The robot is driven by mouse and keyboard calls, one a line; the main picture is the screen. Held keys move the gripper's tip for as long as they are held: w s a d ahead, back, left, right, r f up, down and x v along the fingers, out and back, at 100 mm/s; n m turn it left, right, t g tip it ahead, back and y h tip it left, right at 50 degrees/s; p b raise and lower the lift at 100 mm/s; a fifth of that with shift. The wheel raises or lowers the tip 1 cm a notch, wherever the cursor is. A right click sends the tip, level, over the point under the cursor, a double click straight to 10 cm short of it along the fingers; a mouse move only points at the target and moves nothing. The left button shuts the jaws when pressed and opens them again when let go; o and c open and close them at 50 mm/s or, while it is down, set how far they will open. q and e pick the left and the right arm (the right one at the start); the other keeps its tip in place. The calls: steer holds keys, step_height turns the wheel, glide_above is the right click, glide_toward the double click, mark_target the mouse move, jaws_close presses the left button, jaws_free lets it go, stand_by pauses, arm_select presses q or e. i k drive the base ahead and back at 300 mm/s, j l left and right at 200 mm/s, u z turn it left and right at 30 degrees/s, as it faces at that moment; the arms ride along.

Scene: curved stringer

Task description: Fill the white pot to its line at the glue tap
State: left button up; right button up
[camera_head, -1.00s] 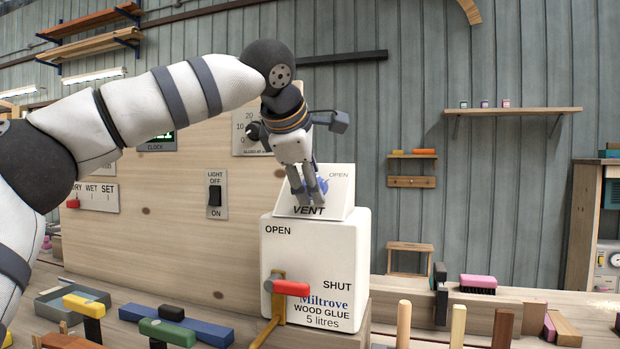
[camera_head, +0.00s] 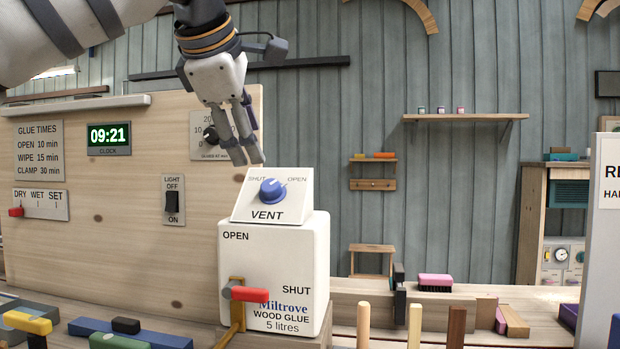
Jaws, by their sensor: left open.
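The white glue container (camera_head: 274,262), marked Miltrove Wood Glue, stands on the bench. Its tap has a red handle (camera_head: 249,294) lying level, its end pointing right below the word SHUT. The brass-coloured spout (camera_head: 236,330) runs down to the lower left. I cannot see the white pot. My right gripper is not in view.
A wooden panel behind carries a light switch (camera_head: 173,201), a clock (camera_head: 109,138) reading 09:21 and a dial (camera_head: 211,135). Clamps with yellow (camera_head: 27,322) and green (camera_head: 118,341) parts lie at lower left. Upright pegs (camera_head: 414,326) and a pink brush (camera_head: 435,281) are on the right.

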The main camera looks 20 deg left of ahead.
mark_target(234, 289)
steer(key=k+l, duration=0.15)
steer(key=k, duration=0.35)
steer(key=k+l, duration=0.2)
steer(key=k, duration=0.25)
steer(key=k+l, duration=0.15)
steer(key=k, duration=0.35)
